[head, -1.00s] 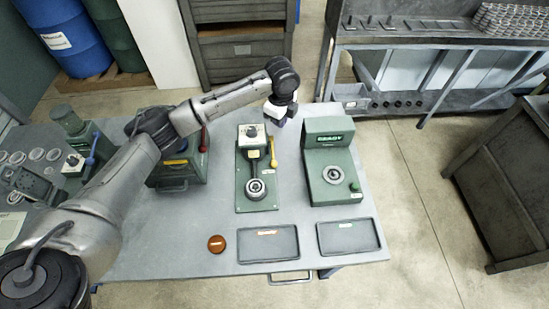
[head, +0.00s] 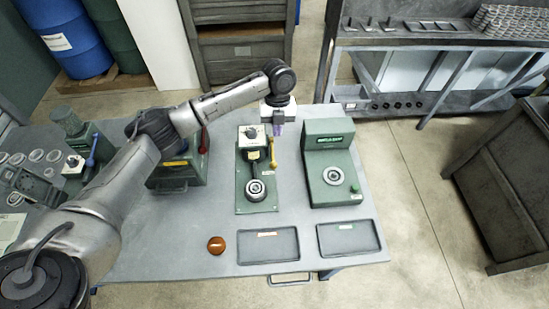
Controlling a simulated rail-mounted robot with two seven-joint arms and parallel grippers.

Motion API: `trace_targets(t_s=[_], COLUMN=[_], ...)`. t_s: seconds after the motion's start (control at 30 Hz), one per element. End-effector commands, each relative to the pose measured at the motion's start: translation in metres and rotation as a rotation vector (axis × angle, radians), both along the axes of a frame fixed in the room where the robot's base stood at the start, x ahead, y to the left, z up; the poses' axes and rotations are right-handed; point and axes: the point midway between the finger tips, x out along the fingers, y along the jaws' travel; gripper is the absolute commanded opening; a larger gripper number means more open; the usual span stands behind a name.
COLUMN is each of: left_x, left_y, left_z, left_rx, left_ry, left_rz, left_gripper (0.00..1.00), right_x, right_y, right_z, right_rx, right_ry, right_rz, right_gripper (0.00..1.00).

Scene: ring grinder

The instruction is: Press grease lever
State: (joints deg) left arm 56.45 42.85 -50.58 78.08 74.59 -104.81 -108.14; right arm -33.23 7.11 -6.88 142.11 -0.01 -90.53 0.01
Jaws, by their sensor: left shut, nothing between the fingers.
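My left gripper (head: 278,129) points down at the back of the bench, between the middle green fixture (head: 257,195) and the green machine on its right. It is shut and empty. A yellow lever (head: 273,153) stands upright on the right side of the middle fixture, just below the gripper in the picture. I cannot tell whether they touch. Other levers show: a red one (head: 204,139) on the green box to the left, and a blue one (head: 92,148) at far left. No readable label tells which is the grease lever. My right gripper is not in view.
The green machine (head: 331,170) with a round seat stands right of the gripper. Two dark trays (head: 268,261) (head: 348,252) and a brown round thing (head: 217,245) lie along the front of the grey bench (head: 180,235). My left arm crosses the bench's left half.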

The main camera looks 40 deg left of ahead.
Motion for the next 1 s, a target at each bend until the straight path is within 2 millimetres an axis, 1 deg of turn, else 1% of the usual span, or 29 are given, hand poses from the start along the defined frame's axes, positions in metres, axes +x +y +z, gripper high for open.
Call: trace_targets(t_s=[0.23,0.37,0.47,0.8,0.87,1.0], left_x=[-0.001,-0.003,-0.006,-0.017,-0.019,-0.018], left_y=[0.000,-0.002,-0.004,-0.012,-0.013,-0.009], left_z=[-0.003,-0.014,-0.029,-0.091,-0.100,-0.118], left_rx=[0.001,0.001,0.002,0.001,0.001,0.001], left_ry=[0.001,0.002,0.003,0.003,0.003,0.002], left_rz=[0.002,0.002,0.001,0.004,0.003,0.004], left_gripper=[0.00,0.00,0.00,0.00,0.00,0.00], right_x=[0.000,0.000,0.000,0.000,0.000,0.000], right_y=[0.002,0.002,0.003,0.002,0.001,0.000], right_z=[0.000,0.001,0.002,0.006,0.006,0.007], right_rx=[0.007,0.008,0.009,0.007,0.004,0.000], right_ry=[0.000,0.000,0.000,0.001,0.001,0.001], right_rz=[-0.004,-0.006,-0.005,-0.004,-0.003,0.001], right_gripper=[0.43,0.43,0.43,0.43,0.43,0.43])
